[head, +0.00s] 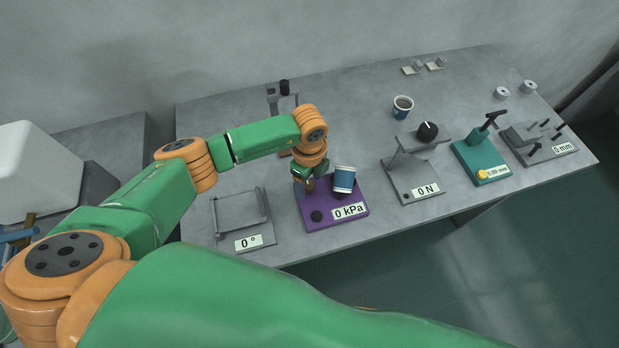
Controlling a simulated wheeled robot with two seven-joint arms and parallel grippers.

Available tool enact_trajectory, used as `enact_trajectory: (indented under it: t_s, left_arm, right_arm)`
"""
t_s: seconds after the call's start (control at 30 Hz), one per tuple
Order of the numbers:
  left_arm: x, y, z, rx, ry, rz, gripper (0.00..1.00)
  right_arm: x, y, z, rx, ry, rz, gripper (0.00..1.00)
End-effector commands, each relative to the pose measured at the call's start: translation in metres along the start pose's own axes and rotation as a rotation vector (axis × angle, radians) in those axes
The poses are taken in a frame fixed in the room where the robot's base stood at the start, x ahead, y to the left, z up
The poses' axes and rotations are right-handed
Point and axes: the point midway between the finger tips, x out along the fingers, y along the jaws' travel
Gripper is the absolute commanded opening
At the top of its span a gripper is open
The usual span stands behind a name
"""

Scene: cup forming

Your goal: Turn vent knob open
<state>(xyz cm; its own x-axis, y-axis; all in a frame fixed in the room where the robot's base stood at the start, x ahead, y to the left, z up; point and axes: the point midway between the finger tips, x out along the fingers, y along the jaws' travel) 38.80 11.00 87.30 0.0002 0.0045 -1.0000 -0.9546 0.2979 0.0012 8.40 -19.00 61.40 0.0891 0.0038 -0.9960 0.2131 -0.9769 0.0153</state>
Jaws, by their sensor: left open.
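The purple station (345,222) with the "0 kPa" display stands near the table's front edge. A small black knob (316,215) sits at its front left; it looks like the vent knob, but its turn angle is too small to read. My left gripper (309,186) is open over the station's back left, behind the knob and left of the cup. It appears apart from the knob, and my wrist partly hides the station's back. My right gripper is out of view.
Left stands a grey "0 °" station (248,241). Right are a "0 N" stand (428,186) with a black knob (428,131), a teal station (470,158) and a "0 mm" station (540,150). A dark-filled cup (403,107) stands behind.

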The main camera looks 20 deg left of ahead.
Motion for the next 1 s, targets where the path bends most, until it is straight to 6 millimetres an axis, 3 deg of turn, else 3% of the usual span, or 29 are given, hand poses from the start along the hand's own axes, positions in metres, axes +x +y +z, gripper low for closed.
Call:
enact_trajectory:
  t_s: [0.23,0.5,0.77,1.0]
  left_arm:
    - [0.0029,-0.0002,-0.0004,0.001,0.002,-0.001,0.69]
    - [0.0027,0.0,-0.0007,0.001,0.003,-0.001,0.0]
    - [0.0032,0.0001,-0.001,0.019,0.004,-0.001,0.0]
    - [0.0044,0.0005,-0.0014,0.133,0.004,0.0,0.0]
  right_arm:
    - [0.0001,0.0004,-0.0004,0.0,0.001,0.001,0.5]
    - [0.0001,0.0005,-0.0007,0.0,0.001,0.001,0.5]
    - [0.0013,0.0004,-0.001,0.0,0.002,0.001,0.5]
    - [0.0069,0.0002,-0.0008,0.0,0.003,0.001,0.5]
